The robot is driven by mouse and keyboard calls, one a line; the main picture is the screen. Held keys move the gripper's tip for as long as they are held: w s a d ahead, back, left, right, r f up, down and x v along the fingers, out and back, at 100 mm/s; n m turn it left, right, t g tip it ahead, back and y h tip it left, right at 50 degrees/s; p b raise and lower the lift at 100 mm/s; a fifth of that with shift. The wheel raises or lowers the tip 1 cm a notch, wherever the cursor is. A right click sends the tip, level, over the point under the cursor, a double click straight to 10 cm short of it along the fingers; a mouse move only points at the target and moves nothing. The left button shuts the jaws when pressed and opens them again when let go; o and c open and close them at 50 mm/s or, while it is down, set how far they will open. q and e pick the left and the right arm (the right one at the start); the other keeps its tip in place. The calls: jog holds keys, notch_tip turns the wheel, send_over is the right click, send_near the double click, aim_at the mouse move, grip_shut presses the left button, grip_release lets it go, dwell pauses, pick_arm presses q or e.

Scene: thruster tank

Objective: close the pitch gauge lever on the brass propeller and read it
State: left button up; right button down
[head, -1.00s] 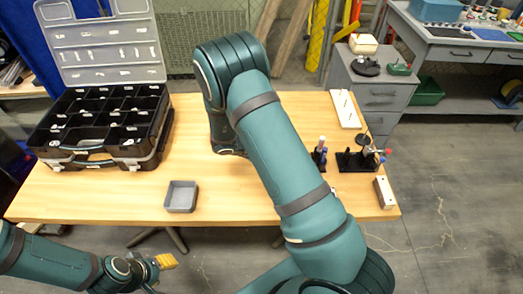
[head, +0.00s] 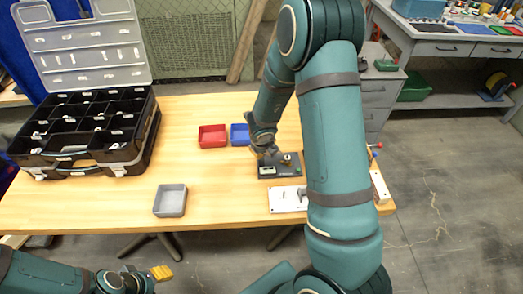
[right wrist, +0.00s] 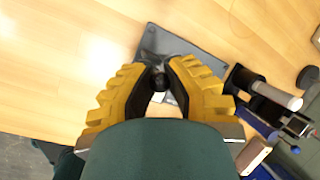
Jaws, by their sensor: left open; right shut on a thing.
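The pitch gauge is a dark grey plate (head: 280,171) on the table, with a small brass piece (head: 288,158) on it that looks like the propeller. In the right wrist view the plate (right wrist: 203,62) lies beyond my right gripper (right wrist: 158,78). The yellow fingers are shut on a dark round knob (right wrist: 158,80), which appears to be the lever's end. How far the lever is swung and the gauge reading cannot be made out. My left gripper (head: 161,273) is open and empty, low in front of the table.
Red (head: 213,136) and blue (head: 240,134) trays stand behind the gauge. A white plate (head: 285,200) lies in front. A grey tray (head: 171,201) and a black compartment case (head: 85,130) are to the left. My right arm hides part of the table's right side.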

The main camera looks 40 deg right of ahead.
jog(key=shift+w+r, duration=0.15)
jog(key=c, duration=0.9)
grip_release()
jog(key=shift+o, duration=0.2)
jog(key=v, duration=1.2)
jog(key=shift+d, duration=0.15)
